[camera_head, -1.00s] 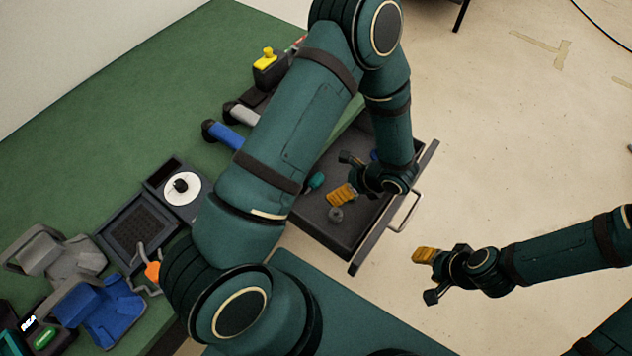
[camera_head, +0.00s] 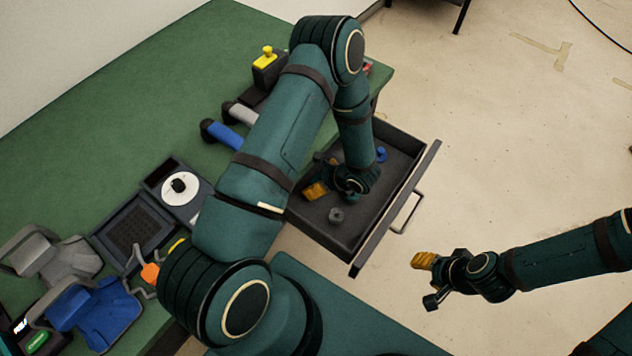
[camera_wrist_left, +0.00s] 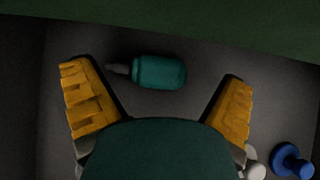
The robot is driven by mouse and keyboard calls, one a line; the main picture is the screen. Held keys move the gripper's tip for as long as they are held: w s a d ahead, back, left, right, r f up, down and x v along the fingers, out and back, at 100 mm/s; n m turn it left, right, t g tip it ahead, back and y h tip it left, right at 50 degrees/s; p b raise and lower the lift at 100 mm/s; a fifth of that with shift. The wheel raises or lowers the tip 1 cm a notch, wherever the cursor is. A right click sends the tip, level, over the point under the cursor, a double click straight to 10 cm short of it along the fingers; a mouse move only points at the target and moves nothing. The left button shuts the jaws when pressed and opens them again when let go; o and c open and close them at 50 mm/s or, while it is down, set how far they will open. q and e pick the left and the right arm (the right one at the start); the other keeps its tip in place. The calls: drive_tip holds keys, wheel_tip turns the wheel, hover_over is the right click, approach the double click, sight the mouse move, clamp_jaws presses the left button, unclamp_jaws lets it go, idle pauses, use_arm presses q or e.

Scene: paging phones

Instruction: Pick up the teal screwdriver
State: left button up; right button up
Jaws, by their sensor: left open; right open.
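The teal screwdriver (camera_wrist_left: 160,72) lies on the dark drawer floor in the left wrist view, with its grey shaft pointing left. It appears between and just ahead of my left gripper's spread orange-padded fingers, and no contact shows. In the head view my left gripper (camera_head: 318,175) is open, low over the left part of the open drawer (camera_head: 345,240), and the screwdriver is hidden there behind my gripper and arm. My right gripper (camera_head: 427,281) is open and empty over the floor, to the right of the drawer.
A blue knob-like piece (camera_wrist_left: 292,161) and a pale round piece (camera_wrist_left: 254,166) lie near the right finger in the drawer. A grey piece (camera_head: 336,215) is near the drawer front. The green table edge (camera_wrist_left: 200,28) runs close above the screwdriver in the wrist view.

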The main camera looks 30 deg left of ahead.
use_arm(q)
drive_tip(key=shift+x, duration=0.85)
drive_tip(key=shift+c, duration=0.2)
drive_tip(key=c, duration=1.2)
drive_tip(key=shift+r, duration=0.15)
